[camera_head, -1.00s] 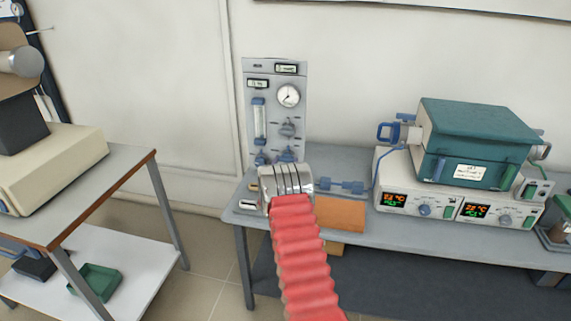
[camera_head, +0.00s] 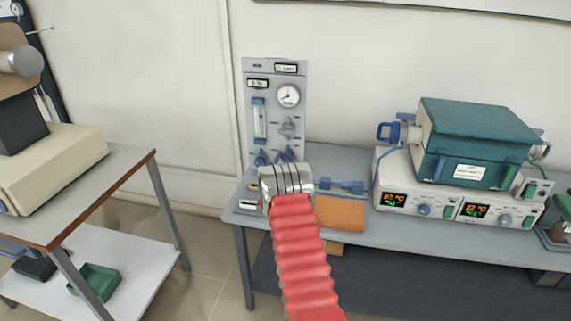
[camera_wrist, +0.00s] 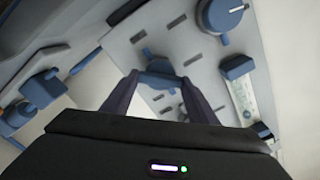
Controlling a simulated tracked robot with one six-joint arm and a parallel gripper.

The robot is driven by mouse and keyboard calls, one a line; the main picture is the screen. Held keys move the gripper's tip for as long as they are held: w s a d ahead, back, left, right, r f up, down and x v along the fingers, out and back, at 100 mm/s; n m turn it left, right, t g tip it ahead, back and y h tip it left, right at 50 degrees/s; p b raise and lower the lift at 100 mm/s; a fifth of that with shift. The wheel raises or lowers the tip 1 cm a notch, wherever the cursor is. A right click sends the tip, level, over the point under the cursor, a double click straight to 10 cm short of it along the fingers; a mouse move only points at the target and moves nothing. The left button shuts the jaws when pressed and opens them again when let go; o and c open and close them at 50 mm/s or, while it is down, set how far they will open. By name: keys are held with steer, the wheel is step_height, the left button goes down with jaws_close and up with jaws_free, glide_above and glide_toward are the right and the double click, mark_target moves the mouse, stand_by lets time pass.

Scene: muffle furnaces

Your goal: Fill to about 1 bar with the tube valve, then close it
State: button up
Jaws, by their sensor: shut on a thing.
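The grey gas panel (camera_head: 274,125) stands against the wall at the back left of the bench. Its round dial gauge (camera_head: 289,96) shows a dark needle pointing roughly left; the scale is too small to read. In the wrist view, my gripper (camera_wrist: 162,84) is shut on a blue valve knob (camera_wrist: 160,74) on the panel face, one finger on each side. In the head view my arm's silver end covers the fingers at the panel's lower edge. A flowmeter (camera_head: 259,120) with blue ends is left of the gauge, and small displays sit above.
A blue inline fitting (camera_head: 341,186) and tubing lead right to the teal furnace (camera_head: 475,140) on its controller. An orange-brown block (camera_head: 340,213) lies on the bench (camera_head: 390,232) near my wrist. Another knob (camera_wrist: 222,14) is close to my gripper in the wrist view.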

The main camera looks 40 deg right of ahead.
steer(key=shift+s+d+f+m, duration=0.1)
steer(key=shift+f+m, duration=0.1)
steer(key=shift+m, duration=2.3)
steer(key=shift+s+f+m, duration=0.1)
steer(key=shift+f+m, duration=0.05)
steer(key=shift+m, duration=2.35)
steer(key=o, duration=0.7)
steer(key=shift+c, duration=0.2)
steer(key=o, duration=0.4)
steer(key=shift+w+r, duration=0.1)
steer(key=v, duration=1.3)
steer(key=shift+s+a, duration=0.2)
steer(key=shift+a, duration=0.1)
